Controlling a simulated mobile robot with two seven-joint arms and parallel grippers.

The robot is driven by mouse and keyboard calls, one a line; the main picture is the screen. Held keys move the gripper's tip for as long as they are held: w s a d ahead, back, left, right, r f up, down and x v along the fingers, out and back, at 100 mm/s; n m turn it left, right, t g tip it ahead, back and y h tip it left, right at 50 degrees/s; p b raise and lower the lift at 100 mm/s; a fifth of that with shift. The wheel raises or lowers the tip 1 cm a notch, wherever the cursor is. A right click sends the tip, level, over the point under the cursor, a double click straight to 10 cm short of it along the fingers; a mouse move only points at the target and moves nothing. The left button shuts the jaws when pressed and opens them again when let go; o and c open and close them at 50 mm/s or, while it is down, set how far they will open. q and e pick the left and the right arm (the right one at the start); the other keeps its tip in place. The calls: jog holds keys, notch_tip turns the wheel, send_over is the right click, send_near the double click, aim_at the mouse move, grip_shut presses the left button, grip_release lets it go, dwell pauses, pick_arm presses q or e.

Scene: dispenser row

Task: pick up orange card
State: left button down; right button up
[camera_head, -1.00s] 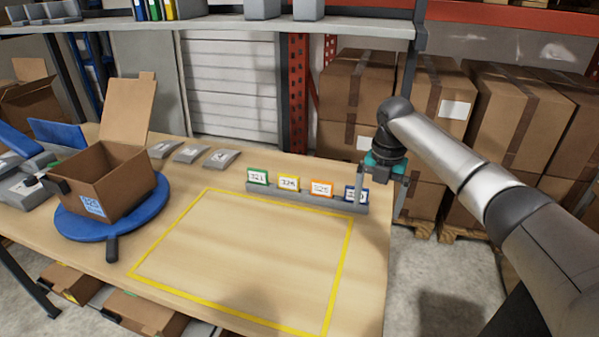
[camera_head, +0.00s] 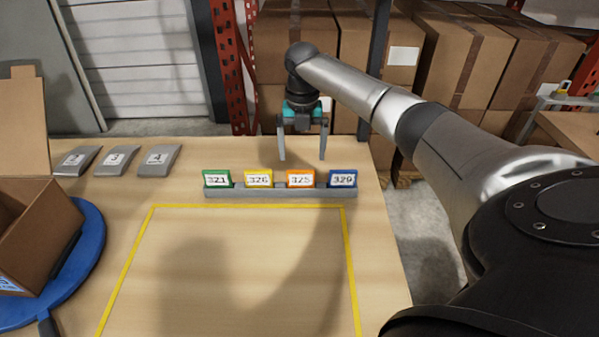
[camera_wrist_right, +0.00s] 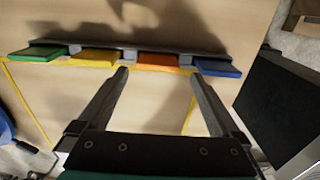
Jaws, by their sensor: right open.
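The orange card (camera_head: 300,179), marked 325, stands in the grey card holder (camera_head: 280,193) between the yellow card (camera_head: 259,179) and the blue card (camera_head: 342,179). The green card (camera_head: 217,180) stands at the holder's left end. My right gripper (camera_head: 302,158) is open and empty, above and behind the orange card in the head view. In the right wrist view the orange card (camera_wrist_right: 163,69) lies ahead between the open fingers (camera_wrist_right: 161,72), apart from them as far as I can tell. My left gripper is not in view.
A cardboard box (camera_head: 28,235) sits on a blue turntable (camera_head: 85,262) at the left. Grey numbered dispensers (camera_head: 117,160) stand behind it. A yellow outline (camera_head: 250,206) marks clear table in front of the holder. Stacked cartons (camera_head: 455,62) stand behind the table.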

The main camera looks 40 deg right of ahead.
aim_at(301, 171)
jog(key=f, duration=0.4)
jog(key=f+b, duration=0.1)
jog(key=f, duration=0.2)
jog(key=shift+s+a+f, duration=0.1)
jog(key=shift+s+a, duration=0.05)
jog(key=shift+a, duration=0.2)
jog(key=shift+f, duration=0.45)
jog(key=c, duration=1.1)
jog(key=shift+o, duration=0.2)
jog(key=shift+r, duration=0.1)
